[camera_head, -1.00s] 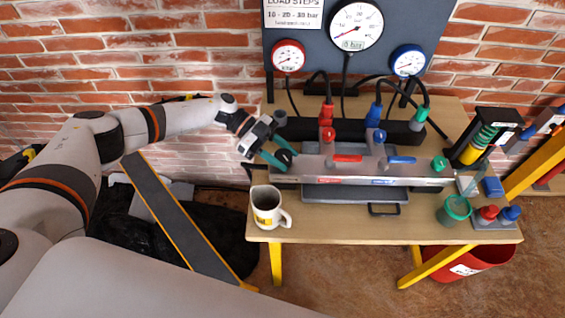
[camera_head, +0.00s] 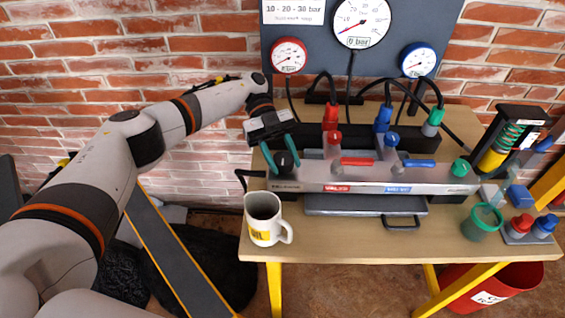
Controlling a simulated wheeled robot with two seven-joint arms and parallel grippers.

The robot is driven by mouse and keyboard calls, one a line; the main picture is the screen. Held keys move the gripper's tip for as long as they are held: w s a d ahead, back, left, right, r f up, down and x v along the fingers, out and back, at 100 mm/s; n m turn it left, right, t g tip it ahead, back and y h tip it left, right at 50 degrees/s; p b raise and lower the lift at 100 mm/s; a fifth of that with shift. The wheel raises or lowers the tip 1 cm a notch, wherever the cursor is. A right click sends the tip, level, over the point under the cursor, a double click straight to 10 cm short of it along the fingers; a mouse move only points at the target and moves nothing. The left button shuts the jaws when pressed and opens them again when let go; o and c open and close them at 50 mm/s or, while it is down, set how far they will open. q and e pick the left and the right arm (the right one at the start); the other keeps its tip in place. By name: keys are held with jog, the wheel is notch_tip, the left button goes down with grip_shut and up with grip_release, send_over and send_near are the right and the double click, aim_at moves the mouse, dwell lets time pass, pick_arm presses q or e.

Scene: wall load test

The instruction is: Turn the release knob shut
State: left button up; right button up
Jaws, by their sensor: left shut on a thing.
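The release knob (camera_head: 284,163) is a dark round knob at the left end of the grey manifold block (camera_head: 350,187) on the bench. My left gripper (camera_head: 281,160) reaches down from above with its teal fingers on either side of the knob, shut on it. The gripper and fingers hide part of the knob, and I cannot read its turn position. My right gripper is not in view.
A white mug (camera_head: 264,219) stands at the bench's front left, close below the knob. Red (camera_head: 357,162) and blue (camera_head: 406,163) lever handles sit on the block. Hoses rise behind to gauges (camera_head: 361,22). A green cup (camera_head: 481,222) stands at the right.

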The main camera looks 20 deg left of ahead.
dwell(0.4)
pick_arm(q)
jog(key=o, duration=1)
jog(key=shift+r, duration=0.1)
